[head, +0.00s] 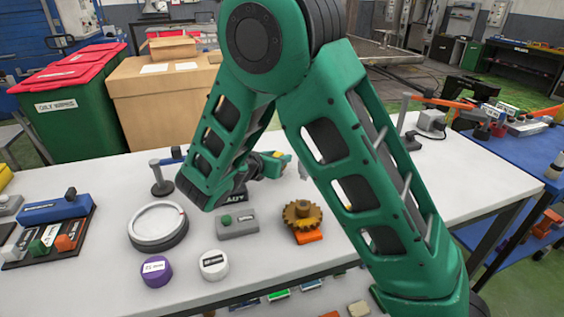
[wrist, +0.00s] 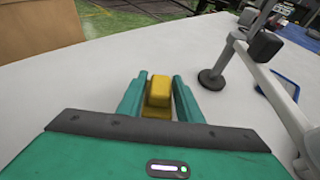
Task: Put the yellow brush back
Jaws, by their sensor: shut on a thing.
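My gripper (wrist: 159,82) is shut on the yellow brush (wrist: 160,95), which shows as a yellow block between its two green fingers in the wrist view. In the head view my gripper (head: 283,160) is beyond my arm's links, over the back part of the white table, with a bit of yellow (head: 278,155) at its tip. The brush's lower part is hidden, and I cannot tell whether it touches the table. A black rack (head: 20,254) at the left holds blue, white, green and orange pieces.
On the table (head: 105,197) are a round white turntable (head: 158,225), a grey button box (head: 237,223), a brown gear (head: 302,213), a purple puck (head: 155,271) and a white puck (head: 213,265). A post with a round base (wrist: 211,79) stands right of my gripper.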

